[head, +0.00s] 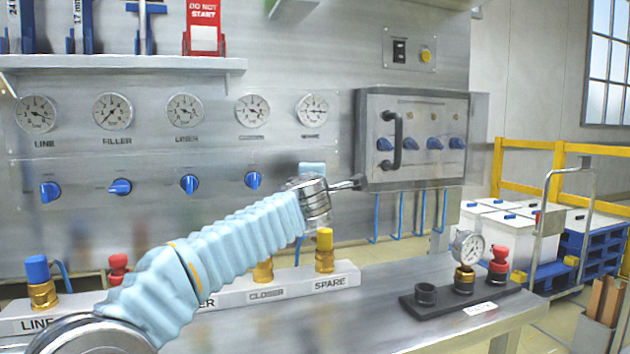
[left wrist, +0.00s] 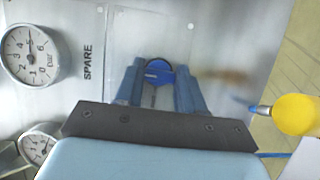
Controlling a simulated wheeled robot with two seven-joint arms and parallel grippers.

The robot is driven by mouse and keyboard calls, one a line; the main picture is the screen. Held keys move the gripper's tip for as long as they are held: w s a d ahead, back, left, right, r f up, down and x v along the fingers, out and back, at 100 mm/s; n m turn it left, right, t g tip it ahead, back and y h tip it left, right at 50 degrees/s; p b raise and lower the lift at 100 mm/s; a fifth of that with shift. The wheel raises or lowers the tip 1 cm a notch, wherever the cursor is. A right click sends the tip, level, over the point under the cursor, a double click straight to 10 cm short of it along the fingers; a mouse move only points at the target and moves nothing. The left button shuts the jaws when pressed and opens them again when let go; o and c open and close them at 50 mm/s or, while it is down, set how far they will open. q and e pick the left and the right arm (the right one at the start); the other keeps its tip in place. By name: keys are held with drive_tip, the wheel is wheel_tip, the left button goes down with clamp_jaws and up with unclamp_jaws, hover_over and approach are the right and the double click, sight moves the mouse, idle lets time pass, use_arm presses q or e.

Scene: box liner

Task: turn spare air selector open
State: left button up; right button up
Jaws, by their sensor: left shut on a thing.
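The spare air selector (left wrist: 160,73) is a blue knob on the steel panel, beside the SPARE label (left wrist: 87,62) in the left wrist view. My left gripper (left wrist: 161,88) is shut on it, with a blue finger on each side. In the head view my left arm reaches up to the panel below the spare gauge (head: 313,109) and hides the selector and the fingertips. The spare gauge also shows in the left wrist view (left wrist: 28,55). The knob's exact turn angle is hard to tell. My right gripper is not in view.
Blue selectors (head: 189,184) sit in a row to the left, under more gauges (head: 185,110). A control box (head: 414,140) with a black handle stands out at the right. Below, a manifold (head: 275,293) carries capped couplings, including a yellow one (head: 324,252) at SPARE.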

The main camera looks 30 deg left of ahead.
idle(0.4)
use_arm(q)
drive_tip(key=o, duration=1)
drive_tip(key=shift+o, duration=0.2)
drive_tip(key=shift+d, duration=0.1)
drive_tip(key=b+v, duration=0.2)
drive_tip(key=v, duration=1.1)
drive_tip(key=shift+s, duration=0.3)
drive_tip(key=shift+d, duration=0.1)
